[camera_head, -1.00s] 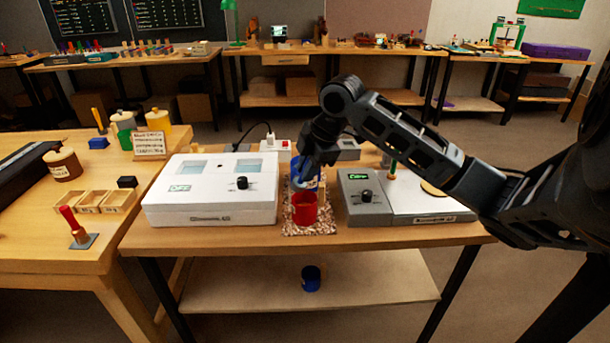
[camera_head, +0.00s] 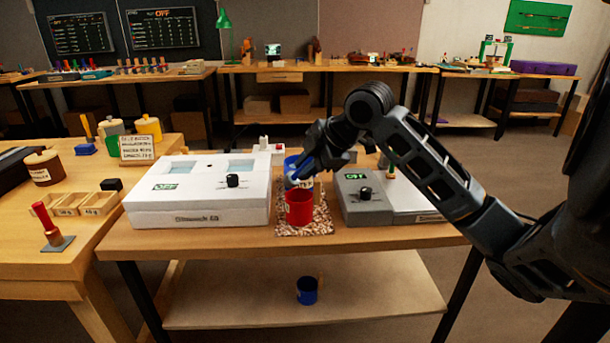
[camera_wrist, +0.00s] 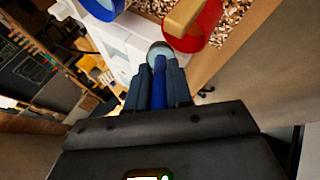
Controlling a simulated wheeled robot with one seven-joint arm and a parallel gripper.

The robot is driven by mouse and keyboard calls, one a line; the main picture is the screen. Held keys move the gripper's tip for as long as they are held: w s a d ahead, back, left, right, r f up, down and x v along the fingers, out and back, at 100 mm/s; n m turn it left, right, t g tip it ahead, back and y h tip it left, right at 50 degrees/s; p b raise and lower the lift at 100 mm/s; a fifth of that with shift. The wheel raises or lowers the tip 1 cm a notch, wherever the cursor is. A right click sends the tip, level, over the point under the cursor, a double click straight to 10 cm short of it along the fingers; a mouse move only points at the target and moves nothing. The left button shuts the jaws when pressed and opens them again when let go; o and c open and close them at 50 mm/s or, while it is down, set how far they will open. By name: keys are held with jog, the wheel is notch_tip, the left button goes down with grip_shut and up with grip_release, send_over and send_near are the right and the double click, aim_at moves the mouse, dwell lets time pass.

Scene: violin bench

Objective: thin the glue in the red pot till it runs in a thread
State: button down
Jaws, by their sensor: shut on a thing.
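The red pot (camera_head: 299,210) stands on a speckled mat (camera_head: 318,226) on the middle bench. Its red rim also shows at the top of the wrist view (camera_wrist: 216,22), with a tan wooden stick (camera_wrist: 186,15) across its opening. My gripper (camera_head: 306,168) is above and behind the red pot. In the wrist view my gripper (camera_wrist: 159,82) is shut on a blue-handled spoon (camera_wrist: 160,72) with a round pale bowl. The bowl appears beside the pot's rim; I cannot tell whether they touch. A blue pot (camera_head: 290,163) stands behind the red one, partly hidden. The glue itself is not clearly visible.
A white device (camera_head: 197,205) stands left of the mat and a grey device (camera_head: 365,207) right of it, both close. A blue cup (camera_head: 307,292) is on the lower shelf. The left bench (camera_head: 40,262) holds jars, a sign and small wooden trays.

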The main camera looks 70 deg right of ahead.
jog(key=shift+s+f+t+h+b, duration=0.35)
jog(key=shift+t+b, duration=0.35)
jog(key=shift+b, duration=1.1)
jog(key=shift+a+t+b, duration=0.1)
jog(key=shift+t+b, duration=0.3)
jog(key=shift+b, duration=0.35)
jog(key=shift+a+r, duration=0.1)
